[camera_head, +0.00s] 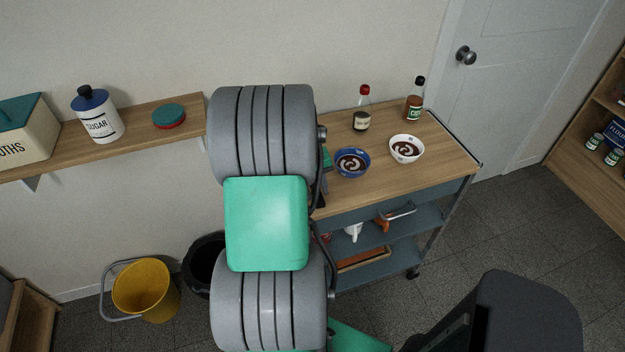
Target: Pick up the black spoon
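I see no black spoon that I can make out in the head view. My own grey and teal arm stands upright in the middle of the picture and covers the left part of the wooden cart top (435,165). Something dark shows at the arm's right edge there, but it is too covered to name. My gripper is not in view, so I cannot see its fingers or whether it holds anything.
On the cart stand a blue bowl (340,168), a white bowl (419,152), a red-capped bottle (362,118) and a black-capped bottle (414,106). A yellow bucket (146,292) stands on the floor.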

